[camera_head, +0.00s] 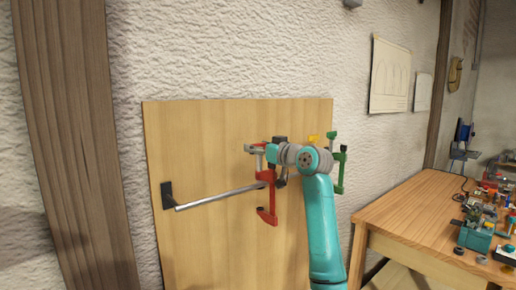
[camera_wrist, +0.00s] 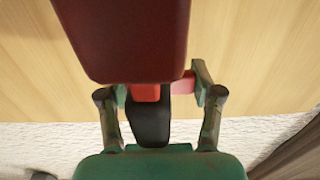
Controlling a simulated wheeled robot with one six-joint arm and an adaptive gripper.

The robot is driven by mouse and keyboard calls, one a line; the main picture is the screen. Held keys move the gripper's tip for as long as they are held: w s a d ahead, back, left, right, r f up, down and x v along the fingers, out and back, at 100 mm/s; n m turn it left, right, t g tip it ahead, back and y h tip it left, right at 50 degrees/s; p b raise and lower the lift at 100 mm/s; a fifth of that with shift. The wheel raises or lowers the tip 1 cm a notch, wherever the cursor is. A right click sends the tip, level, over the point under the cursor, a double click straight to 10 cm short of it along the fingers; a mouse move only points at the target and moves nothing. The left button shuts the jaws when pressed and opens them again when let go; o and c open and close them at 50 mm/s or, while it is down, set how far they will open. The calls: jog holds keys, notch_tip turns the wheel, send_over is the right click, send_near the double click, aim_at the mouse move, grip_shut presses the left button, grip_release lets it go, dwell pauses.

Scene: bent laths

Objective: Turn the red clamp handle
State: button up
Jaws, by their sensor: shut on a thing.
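The red clamp (camera_head: 268,212) hangs upright in front of a light wooden board, in the middle of the head view. My gripper (camera_head: 277,154) is at its upper part, partly hidden by my own wrist. In the wrist view, my gripper (camera_wrist: 160,92) has its two green-brown fingers on either side of a red part, which I take to be the clamp handle (camera_wrist: 183,84). The jaws are shut on it. A large dark red block (camera_wrist: 122,40) fills the top of that view and hides some of the contact.
The wooden board (camera_head: 215,135) leans on a rough white wall. A green clamp (camera_head: 338,175) stands just right of my wrist. A cluttered workbench (camera_head: 400,215) is at right.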

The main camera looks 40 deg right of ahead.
jog(key=shift+f, duration=0.1)
jog(key=o, duration=1.2)
jog(key=s, duration=1.2)
jog(key=shift+d, duration=0.35)
